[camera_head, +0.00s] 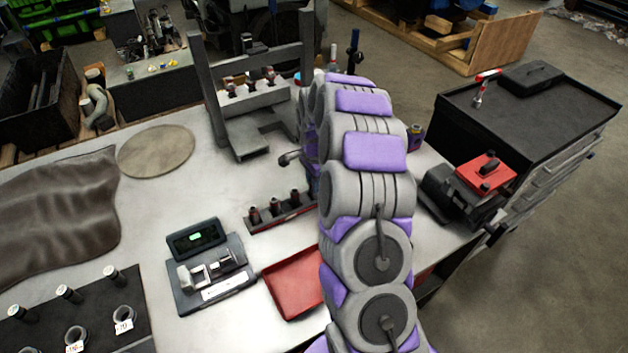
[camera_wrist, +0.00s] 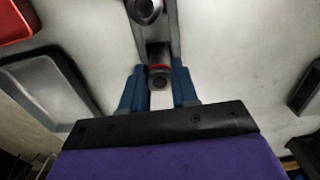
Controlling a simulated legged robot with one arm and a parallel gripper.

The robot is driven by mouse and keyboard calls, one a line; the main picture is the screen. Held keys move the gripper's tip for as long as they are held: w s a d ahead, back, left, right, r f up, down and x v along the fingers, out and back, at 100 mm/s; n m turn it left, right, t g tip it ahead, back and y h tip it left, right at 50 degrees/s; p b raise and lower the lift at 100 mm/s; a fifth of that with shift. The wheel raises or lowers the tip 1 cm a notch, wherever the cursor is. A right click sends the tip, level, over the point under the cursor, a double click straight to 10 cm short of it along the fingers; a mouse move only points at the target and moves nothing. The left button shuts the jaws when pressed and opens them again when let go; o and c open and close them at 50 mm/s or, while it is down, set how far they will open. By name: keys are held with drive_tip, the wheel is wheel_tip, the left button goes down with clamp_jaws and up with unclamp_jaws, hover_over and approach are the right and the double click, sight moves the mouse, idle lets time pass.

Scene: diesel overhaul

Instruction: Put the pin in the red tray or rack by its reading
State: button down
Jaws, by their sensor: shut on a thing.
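In the wrist view my gripper (camera_wrist: 158,70) has its two blue fingers on either side of a dark round-ended pin (camera_wrist: 160,82) with a red band behind it, and is shut on it. The pin is in line with a dark rack (camera_wrist: 155,48); I cannot tell whether it is clear of it. In the head view the rack (camera_head: 284,217) holds several dark pins upright, and my arm hides the gripper. The red tray (camera_head: 294,284) lies empty in its visible part, in front of the rack; a red edge also shows in the wrist view (camera_wrist: 14,22).
A gauge with a lit display (camera_head: 194,238) and a V-shaped rest stands left of the red tray. A grey tray (camera_wrist: 48,88) shows in the wrist view. A press-like frame (camera_head: 240,135) stands behind. A dark mat (camera_head: 95,310) holds several labelled parts.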

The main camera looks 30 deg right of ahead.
drive_tip(key=shift+f, duration=0.15)
drive_tip(key=c, duration=0.8)
unclamp_jaws()
drive_tip(key=shift+o, duration=0.6)
drive_tip(key=o, duration=0.3)
drive_tip(key=shift+r+p, duration=1.25)
drive_tip(key=shift+r, duration=2.75)
